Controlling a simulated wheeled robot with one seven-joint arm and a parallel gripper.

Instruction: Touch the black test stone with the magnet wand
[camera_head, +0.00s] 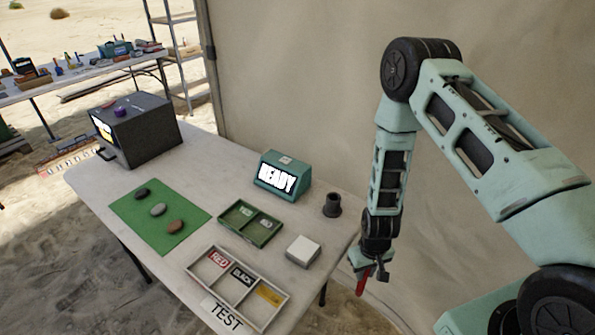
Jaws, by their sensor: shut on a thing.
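The black test stone (141,191) lies at the far end of a green mat (189,209) on the left part of the table. A grey stone (158,209) and a brown stone (175,226) lie nearer on the same mat. My gripper (367,265) hangs beyond the table's right edge, well apart from the stones. It is shut on a red, narrow thing, seemingly the magnet wand (361,284), which points downward. The wand's upper part is hidden by the gripper.
A sorting tray (275,314) labelled RED, BLACK and TEST lies at the front. A small green tray (223,222), a white block (303,250), a dark cup (332,204) and a READY display (283,175) stand between gripper and mat. A dark box (149,132) stands back left.

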